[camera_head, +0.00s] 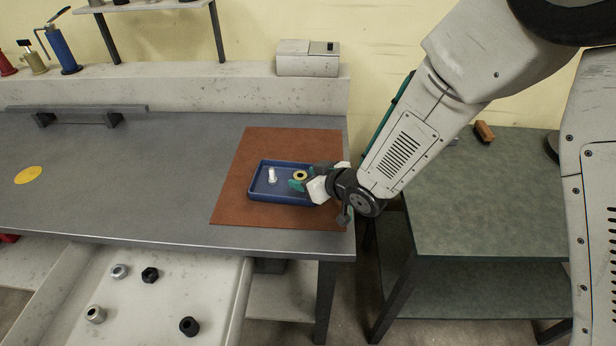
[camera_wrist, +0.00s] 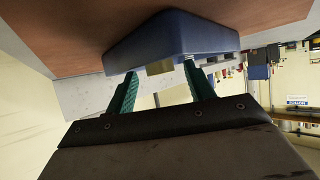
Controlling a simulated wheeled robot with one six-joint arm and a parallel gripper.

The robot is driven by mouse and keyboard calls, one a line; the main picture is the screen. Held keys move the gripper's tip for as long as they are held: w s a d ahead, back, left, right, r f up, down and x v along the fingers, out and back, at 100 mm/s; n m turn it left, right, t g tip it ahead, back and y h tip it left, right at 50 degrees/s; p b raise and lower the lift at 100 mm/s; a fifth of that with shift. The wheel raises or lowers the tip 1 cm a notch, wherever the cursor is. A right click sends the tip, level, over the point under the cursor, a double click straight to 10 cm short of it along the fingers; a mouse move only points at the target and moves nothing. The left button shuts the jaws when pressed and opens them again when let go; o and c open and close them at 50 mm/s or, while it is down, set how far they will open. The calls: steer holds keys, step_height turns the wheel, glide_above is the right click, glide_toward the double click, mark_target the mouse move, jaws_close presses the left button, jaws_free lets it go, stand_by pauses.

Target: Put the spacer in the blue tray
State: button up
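The blue tray (camera_head: 262,197) lies on the brown mat, and its wall fills the upper middle of the wrist view (camera_wrist: 170,40). The spacer, a brass-coloured ring (camera_head: 300,175), shows at the tray's right end. In the wrist view the spacer (camera_wrist: 160,67) is partly hidden behind the tray rim. My gripper (camera_wrist: 160,68) has its green fingers apart, one on each side of the spacer, with visible gaps. My gripper also shows over the tray's right end in the head view (camera_head: 304,178). Whether the spacer touches the tray floor is hidden.
A pale bolt-like piece (camera_head: 272,175) stands in the tray's left part. The brown mat (camera_head: 232,208) lies on the grey bench, with a yellow disc (camera_head: 28,174) far left. Several nuts and rings sit on a pale surface (camera_head: 190,290) in front. A green table (camera_head: 480,215) stands right.

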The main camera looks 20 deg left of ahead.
steer(key=shift+r, duration=0.1)
steer(key=shift+d+r, duration=0.2)
steer(key=v, duration=1.2)
steer(key=w+d+r+m+t+h, duration=0.1)
steer(key=d+r+m+h, duration=0.3)
steer(key=d, duration=0.8)
steer(key=d+r+m+h, duration=0.3)
steer(key=d+r+h, duration=0.25)
steer(key=d, duration=0.65)
steer(key=s+d+r+m+g, duration=0.2)
steer(key=s+d, duration=0.3)
steer(key=s, duration=0.5)
steer(key=s+d+r+m+g, duration=0.2)
steer(key=s+d+r+g, duration=0.2)
steer(key=s, duration=0.7)
steer(key=shift+s+d+r+m+h, duration=0.3)
steer(key=shift+d+m+h, duration=0.15)
steer(key=shift+d, duration=0.15)
